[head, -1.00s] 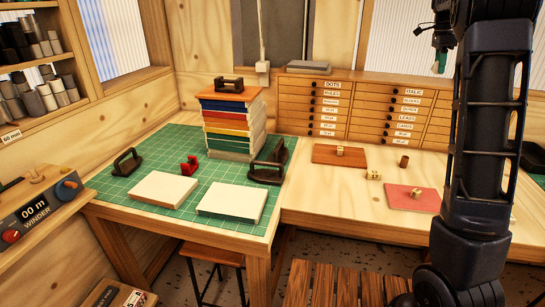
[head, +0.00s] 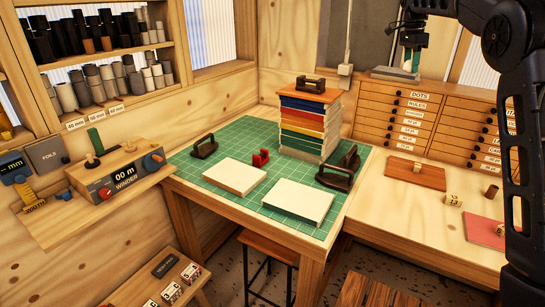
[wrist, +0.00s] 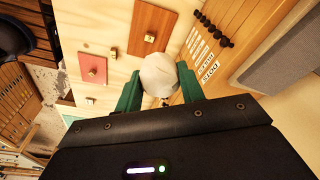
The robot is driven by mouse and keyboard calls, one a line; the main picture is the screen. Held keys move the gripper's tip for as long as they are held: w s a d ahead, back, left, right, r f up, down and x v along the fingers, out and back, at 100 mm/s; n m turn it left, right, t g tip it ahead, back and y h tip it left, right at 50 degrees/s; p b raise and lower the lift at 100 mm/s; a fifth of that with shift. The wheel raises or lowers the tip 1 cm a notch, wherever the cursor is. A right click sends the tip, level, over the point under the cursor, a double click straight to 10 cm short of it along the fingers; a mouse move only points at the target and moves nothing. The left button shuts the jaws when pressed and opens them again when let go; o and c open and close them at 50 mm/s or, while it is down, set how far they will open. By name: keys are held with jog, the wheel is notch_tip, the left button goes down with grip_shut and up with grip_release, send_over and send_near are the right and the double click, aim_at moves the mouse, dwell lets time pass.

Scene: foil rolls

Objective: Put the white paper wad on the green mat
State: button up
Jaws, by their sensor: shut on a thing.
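The white paper wad (wrist: 158,74) is between the green fingers of my gripper (wrist: 158,86) in the wrist view, and the gripper is shut on it. In the head view my gripper (head: 411,60) is raised at the upper right, in front of the drawer cabinet's top; I cannot make out the wad there. The green mat (head: 236,150) covers the corner table, left of and lower than my gripper. The wad is well apart from the mat.
On the mat stand a tall stack of coloured slabs (head: 305,130), two white-topped blocks (head: 235,176) (head: 299,203), dark-handled tools (head: 204,147) (head: 338,172) and a small red piece (head: 260,158). Bare mat shows between them. The drawer cabinet (head: 425,115) stands right.

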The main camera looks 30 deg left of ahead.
jog(key=s+a+n, duration=0.2)
jog(key=s+a, duration=0.3)
jog(key=a, duration=0.5)
jog(key=s+a+n, duration=0.2)
jog(key=s+a, duration=0.3)
jog(key=a, duration=0.6)
jog(key=n+y, duration=0.1)
jog(key=n, duration=0.2)
send_over(289, 169)
jog(key=f, duration=0.2)
jog(key=shift+t, duration=0.3)
jog(key=f, duration=3.7)
jog(key=shift+s+a+f, duration=0.15)
jog(key=shift+a+f, duration=0.1)
jog(key=shift+f, duration=0.15)
jog(key=shift+f, duration=0.15)
jog(key=o, duration=0.9)
jog(key=shift+o, duration=0.2)
notch_tip(289, 169, up, 12)
jog(key=s, duration=0.1)
jog(key=shift+s+a, duration=0.35)
